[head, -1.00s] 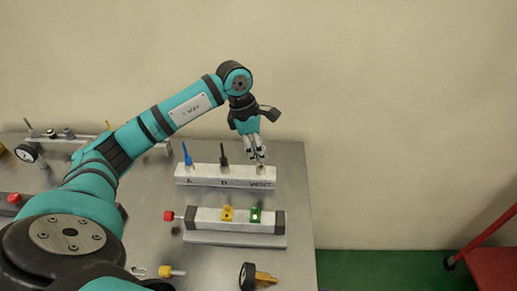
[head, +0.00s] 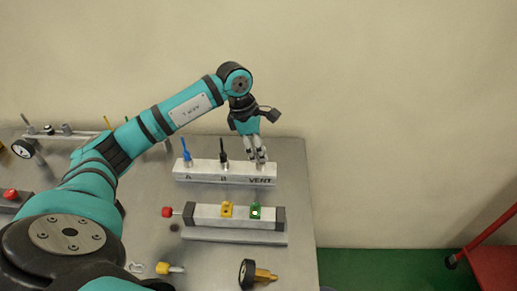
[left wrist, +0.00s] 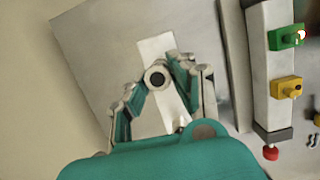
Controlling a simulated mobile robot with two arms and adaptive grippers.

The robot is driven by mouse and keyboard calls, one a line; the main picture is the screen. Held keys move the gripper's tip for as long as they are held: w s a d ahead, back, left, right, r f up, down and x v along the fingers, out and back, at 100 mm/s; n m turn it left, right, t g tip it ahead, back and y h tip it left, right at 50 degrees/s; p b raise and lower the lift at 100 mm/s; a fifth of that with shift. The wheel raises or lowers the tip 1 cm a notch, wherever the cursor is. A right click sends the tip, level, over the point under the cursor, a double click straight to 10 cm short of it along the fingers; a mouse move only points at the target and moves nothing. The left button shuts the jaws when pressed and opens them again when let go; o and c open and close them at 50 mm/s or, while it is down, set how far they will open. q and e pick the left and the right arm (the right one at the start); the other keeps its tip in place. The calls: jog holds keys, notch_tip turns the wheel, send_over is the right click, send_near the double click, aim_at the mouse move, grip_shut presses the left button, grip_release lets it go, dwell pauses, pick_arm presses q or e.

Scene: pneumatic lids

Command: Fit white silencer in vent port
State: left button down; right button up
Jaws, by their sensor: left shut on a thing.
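The white manifold block (head: 205,176) lies across the table, with labels A, B and VENT on its front. A blue fitting (head: 186,152) stands at A and a black fitting (head: 223,150) at B. My left gripper (head: 260,157) points down over the VENT end of the block. My right gripper is not in view.
A cylinder (head: 240,215) with yellow (head: 227,210) and green (head: 255,211) fittings and a red knob (head: 167,211) lies in front of the block. The table right of the block is clear.

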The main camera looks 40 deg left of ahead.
pick_arm(q)
jog(key=shift+f+b, duration=0.5)
jog(key=shift+f, duration=0.15)
jog(key=c, duration=1)
grip_release()
jog(key=shift+c, duration=0.2)
jog(key=shift+r, duration=0.1)
jog(key=w+p+v, duration=0.1)
jog(key=p+v, duration=0.3)
jog(key=v, duration=0.3)
jog(key=shift+s, duration=0.45)
jog(key=v, duration=1.2)
jog(key=shift+d, duration=0.1)
